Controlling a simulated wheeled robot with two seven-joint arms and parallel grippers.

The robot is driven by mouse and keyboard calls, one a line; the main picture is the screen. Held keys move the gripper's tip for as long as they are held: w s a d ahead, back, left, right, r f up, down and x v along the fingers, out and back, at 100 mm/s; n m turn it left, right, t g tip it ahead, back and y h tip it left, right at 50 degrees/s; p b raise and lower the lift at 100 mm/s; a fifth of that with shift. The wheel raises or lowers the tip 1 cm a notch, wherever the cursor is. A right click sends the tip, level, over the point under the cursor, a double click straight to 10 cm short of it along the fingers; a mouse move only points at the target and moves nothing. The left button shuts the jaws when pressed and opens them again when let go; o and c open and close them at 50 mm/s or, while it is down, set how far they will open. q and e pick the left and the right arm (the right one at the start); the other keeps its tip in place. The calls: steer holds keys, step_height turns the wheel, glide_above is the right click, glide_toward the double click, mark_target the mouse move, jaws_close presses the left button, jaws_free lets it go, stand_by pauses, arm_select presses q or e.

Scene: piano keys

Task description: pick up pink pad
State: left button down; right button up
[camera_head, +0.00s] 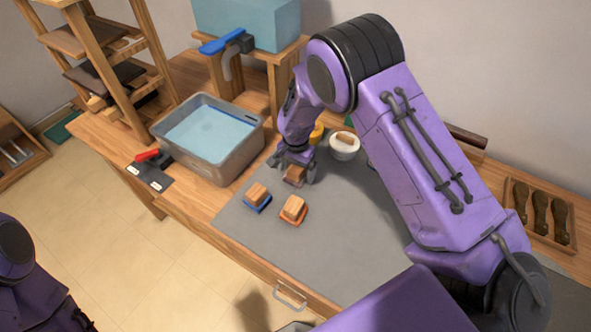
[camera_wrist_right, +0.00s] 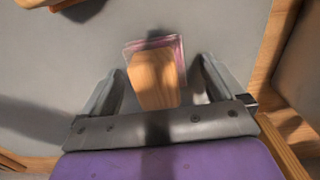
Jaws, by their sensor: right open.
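The pink pad (camera_wrist_right: 181,45) has a wooden block handle (camera_wrist_right: 152,80) and sits on the grey mat in the right wrist view. In the head view its wooden handle (camera_head: 295,173) shows beneath my right gripper (camera_head: 293,168), and its pink base is hard to make out. My right gripper is open, with one finger on each side of the handle. In the wrist view a gap shows between each finger and the wood. My left arm shows only in part at the lower left of the head view; its gripper is out of view.
Nearer on the grey mat (camera_head: 345,255) stand a blue-based block (camera_head: 257,195) and an orange-based block (camera_head: 293,210). A white bowl (camera_head: 344,147) stands just right of my gripper. A grey water tub (camera_head: 225,170) is to the left. A tray of dark tools (camera_head: 515,190) lies far right.

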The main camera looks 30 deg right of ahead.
steer(key=shift+f, duration=0.45)
steer(key=shift+s, duration=0.25)
steer(key=c, duration=1.1)
steer(key=shift+c, duration=0.2)
steer(key=shift+w+r+b, duration=0.15)
steer(key=shift+r+b, duration=0.25)
steer(key=shift+r, duration=0.05)
steer(key=s+a+r+b, duration=0.2)
steer(key=s+a+r, duration=0.7)
steer(key=a+r, duration=0.2)
steer(key=shift+r, duration=0.6)
